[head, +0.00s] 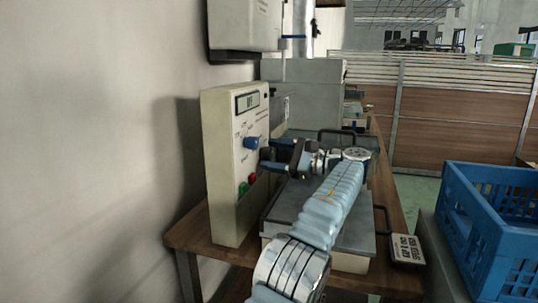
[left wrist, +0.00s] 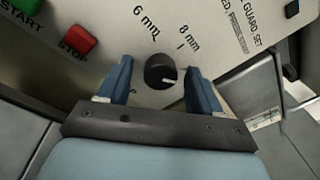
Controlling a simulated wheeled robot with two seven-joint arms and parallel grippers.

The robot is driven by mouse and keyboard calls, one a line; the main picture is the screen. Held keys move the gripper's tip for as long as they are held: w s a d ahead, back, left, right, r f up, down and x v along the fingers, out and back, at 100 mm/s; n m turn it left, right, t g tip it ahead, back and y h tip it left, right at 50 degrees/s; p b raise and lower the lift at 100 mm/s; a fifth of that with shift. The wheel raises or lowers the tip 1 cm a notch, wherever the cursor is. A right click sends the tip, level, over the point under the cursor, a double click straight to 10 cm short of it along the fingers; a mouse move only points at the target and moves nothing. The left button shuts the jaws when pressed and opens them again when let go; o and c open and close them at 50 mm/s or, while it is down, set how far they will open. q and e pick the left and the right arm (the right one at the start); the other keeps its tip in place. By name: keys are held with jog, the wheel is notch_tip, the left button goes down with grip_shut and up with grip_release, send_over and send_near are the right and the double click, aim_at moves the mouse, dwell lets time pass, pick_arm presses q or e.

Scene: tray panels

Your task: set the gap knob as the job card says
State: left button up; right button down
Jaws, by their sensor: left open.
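The gap knob (left wrist: 160,70) is a dark round knob on the pale panel. Its white pointer line points to the lower right in the left wrist view, away from the "6 mm" (left wrist: 146,24) and "8 mm" (left wrist: 189,38) labels. My left gripper (left wrist: 159,74) is open, with one blue finger on each side of the knob; gaps show between fingers and knob. In the head view my left gripper (head: 259,153) reaches the panel (head: 225,170) from the right and hides the knob. A small card (head: 406,249) with dark print lies at the bench's right; I cannot read it surely.
The red STOP button (left wrist: 78,40) and green START button (left wrist: 27,5) sit left of the knob. A small display (head: 247,102) is at the panel's top. A grey-lidded machine (head: 345,232) stands under my arm. A blue crate (head: 480,225) is at right.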

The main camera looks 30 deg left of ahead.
pick_arm(q)
jog(key=c, duration=1.1)
jog(key=shift+o, duration=0.2)
jog(key=shift+n, duration=0.4)
jog(key=n, duration=0.5)
jog(key=shift+f+n+y, duration=0.1)
jog(key=shift+n+y, duration=0.2)
jog(key=n+g, duration=0.1)
jog(key=n, duration=0.4)
jog(key=shift+f+n, duration=0.1)
jog(key=shift+n, duration=0.3)
jog(key=o, duration=1.1)
jog(key=shift+c, duration=0.2)
